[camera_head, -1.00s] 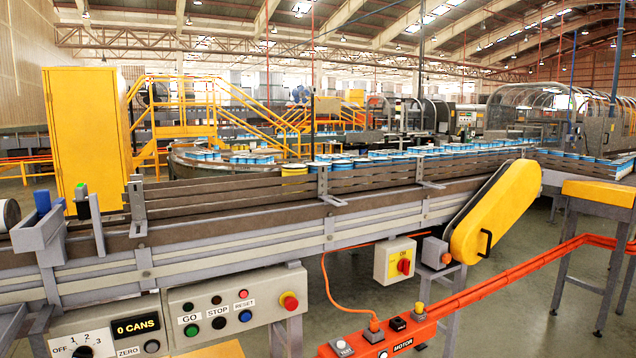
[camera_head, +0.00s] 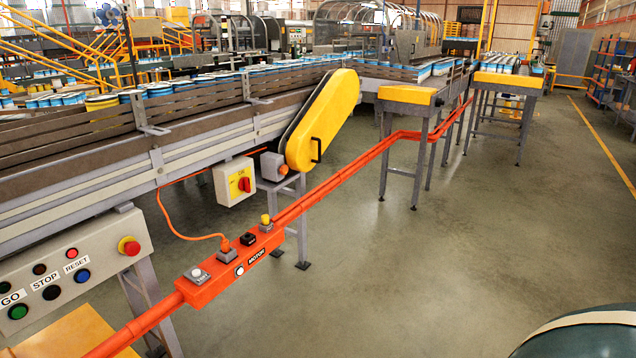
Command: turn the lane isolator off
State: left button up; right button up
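A small light-grey box (camera_head: 236,182) with a yellow face and a red rotary knob (camera_head: 244,184) hangs on the near side of the conveyor, left of the yellow belt guard; it looks like the lane isolator. The knob's setting is too small to tell in this view. An orange cable runs from near this box down to an orange rail box marked MOTOR (camera_head: 232,266). Neither of my grippers is in view.
A control panel (camera_head: 68,268) with GO, STOP, RESET and a red mushroom button (camera_head: 129,246) is at the left. The orange rail (camera_head: 345,172) crosses in front of the conveyor. A yellow guard (camera_head: 322,120) has a black handle. Open floor (camera_head: 480,240) lies at right.

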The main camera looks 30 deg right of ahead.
aim_at(244, 184)
jog(key=z, duration=0.6)
jog(key=u, duration=0.3)
jog(key=i+l+u, duration=0.5)
jog(key=l+u, duration=0.25)
jog(key=i+l+u, duration=0.1)
jog(key=l, duration=0.3)
jog(key=i+l, duration=0.2)
jog(key=l, duration=0.25)
jog(key=i+l+u, duration=0.15)
jog(key=l, duration=0.25)
jog(key=i+l+u, duration=0.1)
jog(key=l, duration=0.35)
jog(key=i+l+u, duration=0.1)
jog(key=l, duration=0.35)
jog(key=i+l, duration=0.1)
jog(key=l, duration=0.35)
jog(key=i+l, duration=0.1)
jog(key=l, duration=0.35)
jog(key=i+l, duration=0.1)
jog(key=l, duration=0.35)
jog(key=i+l, duration=0.1)
jog(key=l, duration=0.4)
jog(key=i+l, duration=0.1)
jog(key=l, duration=0.35)
